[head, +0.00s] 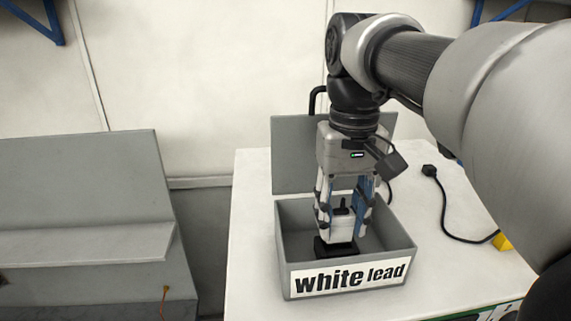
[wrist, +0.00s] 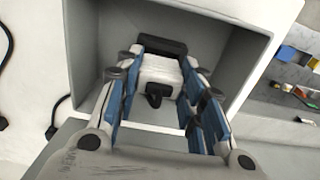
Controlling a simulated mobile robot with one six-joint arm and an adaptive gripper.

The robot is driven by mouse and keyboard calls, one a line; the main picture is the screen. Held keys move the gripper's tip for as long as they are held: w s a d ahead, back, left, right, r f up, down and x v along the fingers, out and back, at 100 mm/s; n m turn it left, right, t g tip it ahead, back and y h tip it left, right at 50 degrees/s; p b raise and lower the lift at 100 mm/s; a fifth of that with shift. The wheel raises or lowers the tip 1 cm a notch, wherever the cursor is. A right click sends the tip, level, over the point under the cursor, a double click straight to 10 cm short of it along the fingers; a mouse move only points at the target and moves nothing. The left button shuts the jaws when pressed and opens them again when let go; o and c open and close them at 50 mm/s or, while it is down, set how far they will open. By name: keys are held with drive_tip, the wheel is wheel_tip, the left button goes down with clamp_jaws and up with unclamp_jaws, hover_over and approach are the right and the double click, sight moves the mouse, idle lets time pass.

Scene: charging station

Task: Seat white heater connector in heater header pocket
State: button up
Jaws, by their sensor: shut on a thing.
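The white connector (head: 340,231) is between the fingers of my gripper (head: 343,212), which is shut on it inside an open grey box. The connector also shows in the wrist view (wrist: 158,70), with a small black tab (wrist: 156,94) on its near side. A black block (head: 334,247) sits directly below the connector; in the wrist view it is the dark bar (wrist: 161,47) at the connector's far end. I cannot tell whether this block is the header pocket or part of the connector, nor how deep the connector sits.
The grey box (head: 288,249) carries a "white lead" label (head: 349,276) and has its lid (head: 292,155) raised behind. It stands on a white table (head: 252,180). A black cable with a plug (head: 429,171) lies to the right. A grey cabinet (head: 84,215) stands at the left.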

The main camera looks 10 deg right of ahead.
sight(338, 240)
drive_tip(key=shift+f+b, duration=0.95)
drive_tip(key=shift+f, duration=0.7)
drive_tip(key=o, duration=1.1)
drive_tip(key=shift+o, duration=0.2)
wheel_tip(338, 240, up, 12)
